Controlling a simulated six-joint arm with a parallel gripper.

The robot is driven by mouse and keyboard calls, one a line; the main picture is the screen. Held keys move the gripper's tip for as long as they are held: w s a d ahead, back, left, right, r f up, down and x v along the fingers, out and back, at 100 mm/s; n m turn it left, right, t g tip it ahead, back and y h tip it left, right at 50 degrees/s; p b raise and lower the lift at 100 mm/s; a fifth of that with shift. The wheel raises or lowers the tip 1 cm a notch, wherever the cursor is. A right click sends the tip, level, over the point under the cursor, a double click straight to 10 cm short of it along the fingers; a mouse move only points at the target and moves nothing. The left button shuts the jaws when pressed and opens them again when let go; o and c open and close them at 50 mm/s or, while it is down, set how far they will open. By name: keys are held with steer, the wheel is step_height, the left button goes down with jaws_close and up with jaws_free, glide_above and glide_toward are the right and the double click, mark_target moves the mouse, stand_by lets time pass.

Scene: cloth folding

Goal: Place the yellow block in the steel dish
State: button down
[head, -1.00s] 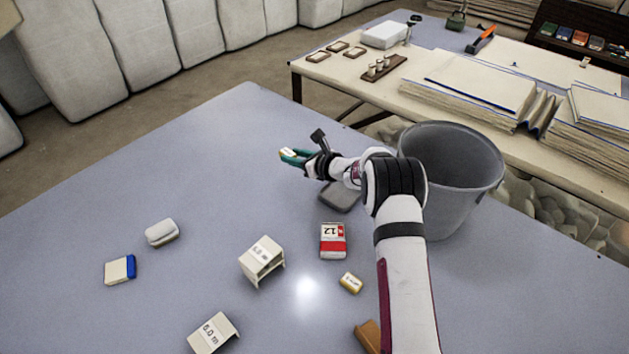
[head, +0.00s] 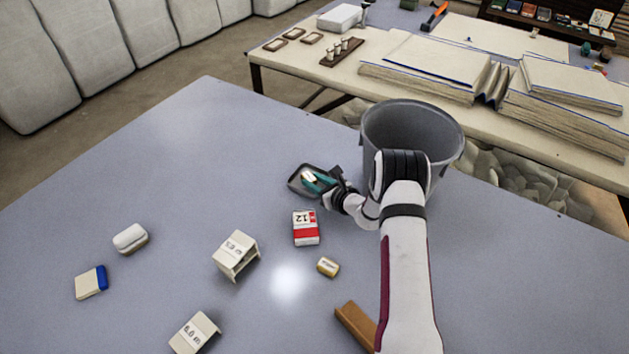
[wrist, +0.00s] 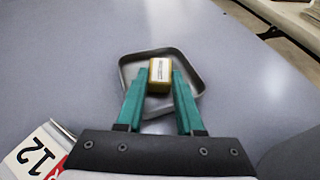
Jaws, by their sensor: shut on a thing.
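The yellow block (wrist: 160,72), with a pale printed label on top, sits between the teal fingertips of my gripper (wrist: 159,80) in the wrist view. My gripper (head: 313,179) is shut on it, over the steel dish. The steel dish (head: 297,186) is a shallow grey tray with rounded corners, left of the grey bucket. Its rim (wrist: 128,71) shows around the block in the wrist view. I cannot tell whether the block touches the dish floor. My fingers and wrist hide the dish's near right part in the head view.
A red and white "12" box (head: 306,228) stands just in front of the dish. A grey bucket (head: 440,145) is behind my arm. A small yellow-sided block (head: 328,267), a brown piece (head: 355,325) and several pale boxes lie nearer. The table's far left is clear.

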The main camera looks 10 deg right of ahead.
steer(key=c, duration=0.5)
jaws_free()
steer(key=shift+f, duration=0.1)
steer(key=shift+c, duration=0.2)
